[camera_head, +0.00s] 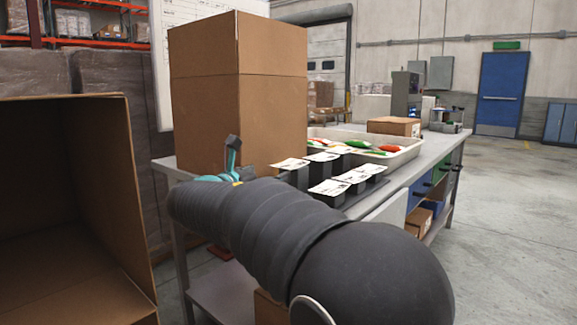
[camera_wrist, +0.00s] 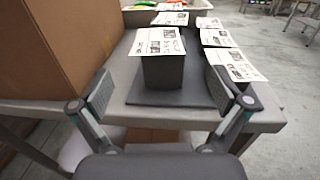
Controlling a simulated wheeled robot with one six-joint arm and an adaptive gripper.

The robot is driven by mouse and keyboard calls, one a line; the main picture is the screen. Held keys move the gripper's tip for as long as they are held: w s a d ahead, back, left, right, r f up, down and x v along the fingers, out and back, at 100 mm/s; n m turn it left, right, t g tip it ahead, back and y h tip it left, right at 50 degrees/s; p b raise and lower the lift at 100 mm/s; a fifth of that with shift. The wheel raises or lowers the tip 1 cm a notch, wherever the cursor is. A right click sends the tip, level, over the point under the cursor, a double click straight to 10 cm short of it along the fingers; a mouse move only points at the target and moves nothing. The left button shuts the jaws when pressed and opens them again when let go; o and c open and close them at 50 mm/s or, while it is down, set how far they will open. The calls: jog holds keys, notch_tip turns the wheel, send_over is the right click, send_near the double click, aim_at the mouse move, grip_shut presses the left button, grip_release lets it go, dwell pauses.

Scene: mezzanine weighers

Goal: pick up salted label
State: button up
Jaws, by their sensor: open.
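Several white printed labels lie on dark blocks on a black base plate (camera_wrist: 180,98) on the workbench. In the wrist view the nearest left label (camera_wrist: 158,41) sits on top of its block (camera_wrist: 162,72), between and beyond the fingers of my gripper (camera_wrist: 163,88). A near right label (camera_wrist: 238,65) is partly behind the right finger. Others show behind, such as a middle right label (camera_wrist: 217,38) and a back left label (camera_wrist: 170,18). The print is too small to tell which is the salted one. My gripper is open and empty. In the head view the labels (camera_head: 328,187) lie beyond my arm.
A tall cardboard box (camera_head: 205,100) stands on the bench (camera_head: 425,165) left of the labels. A pale tray (camera_head: 400,158) with red and green items is behind them. A large open carton (camera_head: 60,200) is at the left. Floor at the right is clear.

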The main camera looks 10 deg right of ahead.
aim_at(279, 168)
jog(key=x, duration=0.5)
jog(key=shift+w+a, duration=0.1)
jog(key=shift+w, duration=0.05)
jog(key=shift+f, duration=0.1)
jog(key=c, duration=0.7)
